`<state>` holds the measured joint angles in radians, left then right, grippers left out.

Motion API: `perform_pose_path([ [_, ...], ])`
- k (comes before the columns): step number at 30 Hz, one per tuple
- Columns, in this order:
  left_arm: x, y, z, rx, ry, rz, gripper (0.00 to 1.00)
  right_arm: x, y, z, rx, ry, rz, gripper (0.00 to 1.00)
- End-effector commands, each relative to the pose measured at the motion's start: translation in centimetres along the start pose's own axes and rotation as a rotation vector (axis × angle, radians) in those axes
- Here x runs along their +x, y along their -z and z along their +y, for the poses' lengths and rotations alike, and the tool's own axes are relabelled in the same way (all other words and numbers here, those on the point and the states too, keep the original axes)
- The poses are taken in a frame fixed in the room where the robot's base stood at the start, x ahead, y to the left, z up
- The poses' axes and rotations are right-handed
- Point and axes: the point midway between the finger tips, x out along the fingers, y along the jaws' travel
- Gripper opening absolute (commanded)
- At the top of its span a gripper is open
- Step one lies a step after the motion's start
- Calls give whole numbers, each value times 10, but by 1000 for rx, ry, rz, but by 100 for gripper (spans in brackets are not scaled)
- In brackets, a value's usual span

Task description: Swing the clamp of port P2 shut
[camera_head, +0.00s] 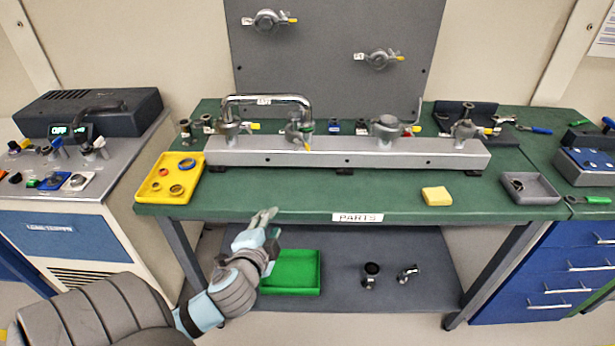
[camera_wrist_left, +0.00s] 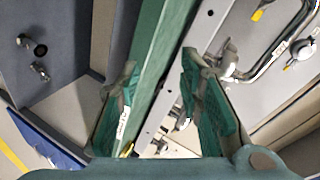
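A long grey manifold bar (camera_head: 345,153) on the green bench carries several ports with clamps. Two more clamps, an upper left one (camera_head: 268,21) and a lower right one (camera_head: 379,58), sit on the back panel. The port labels are too small to read, so I cannot tell which is P2. My left gripper (camera_head: 264,216) is open and empty before the bench's front edge; its spread fingers show in the left wrist view (camera_wrist_left: 158,88). My right gripper is not in view.
A chrome bent pipe (camera_head: 265,99) arches over the bar's left part. A yellow tray (camera_head: 151,190) with rings, a yellow block (camera_head: 437,196) and a grey tray (camera_head: 540,192) stand on the bench. A green tray (camera_head: 292,284) lies on the lower shelf. The bench front centre is clear.

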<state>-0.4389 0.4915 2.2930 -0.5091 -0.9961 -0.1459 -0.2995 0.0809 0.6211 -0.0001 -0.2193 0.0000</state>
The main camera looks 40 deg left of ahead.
Motion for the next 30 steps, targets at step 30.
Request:
perform_pose_path([
  [30,149,107,-119,423,321,264,33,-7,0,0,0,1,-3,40],
])
